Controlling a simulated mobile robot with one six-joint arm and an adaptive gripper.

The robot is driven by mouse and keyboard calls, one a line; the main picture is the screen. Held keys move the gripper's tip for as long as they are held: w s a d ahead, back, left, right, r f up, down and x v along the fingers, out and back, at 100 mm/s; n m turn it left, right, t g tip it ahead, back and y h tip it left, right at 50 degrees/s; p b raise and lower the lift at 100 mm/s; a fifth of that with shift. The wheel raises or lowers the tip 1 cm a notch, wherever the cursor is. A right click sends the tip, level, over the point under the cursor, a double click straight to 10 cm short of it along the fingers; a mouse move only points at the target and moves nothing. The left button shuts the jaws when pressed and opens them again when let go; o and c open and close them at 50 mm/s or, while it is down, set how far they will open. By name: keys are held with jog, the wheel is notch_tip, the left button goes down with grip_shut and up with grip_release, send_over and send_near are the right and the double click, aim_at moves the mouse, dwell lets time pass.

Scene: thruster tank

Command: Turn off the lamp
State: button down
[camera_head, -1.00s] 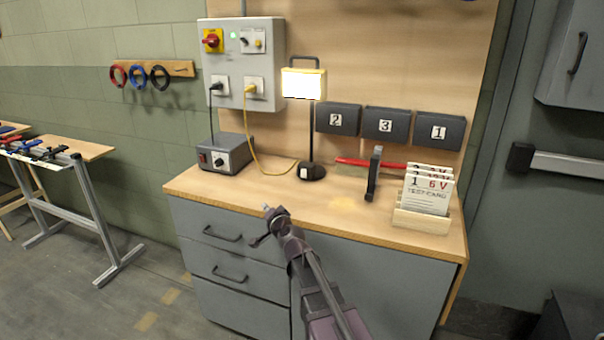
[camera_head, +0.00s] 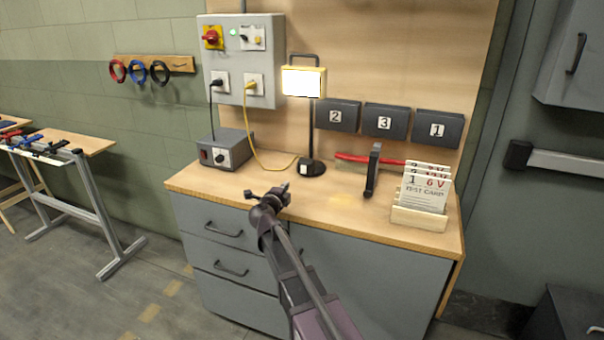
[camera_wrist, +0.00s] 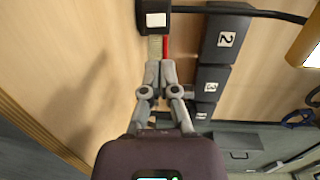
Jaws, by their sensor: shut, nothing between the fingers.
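The lamp (camera_head: 304,82) stands lit at the back of the workbench, its bright rectangular head on a thin dark post.
A yellow cord (camera_head: 252,140) runs from a wall box (camera_head: 243,60) towards the lamp base. A grey control box (camera_head: 226,150) stands left. A dark upright holder (camera_head: 373,170), a red rod (camera_head: 350,158) and a card rack (camera_head: 420,218) are right. Numbered bins (camera_head: 384,122) hang behind.

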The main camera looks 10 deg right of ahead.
aim_at(304, 172)
jog(key=shift+s+d+f+m+g+h, duration=0.15)
jog(key=shift+f+m+g+h, duration=0.25)
jog(key=shift+m+g, duration=0.15)
jog(key=shift+d, duration=0.1)
jog(key=b+x, duration=0.1)
jog(key=x, duration=1.3)
jog(key=shift+r+b, duration=0.1)
jog(key=shift+b, duration=0.3)
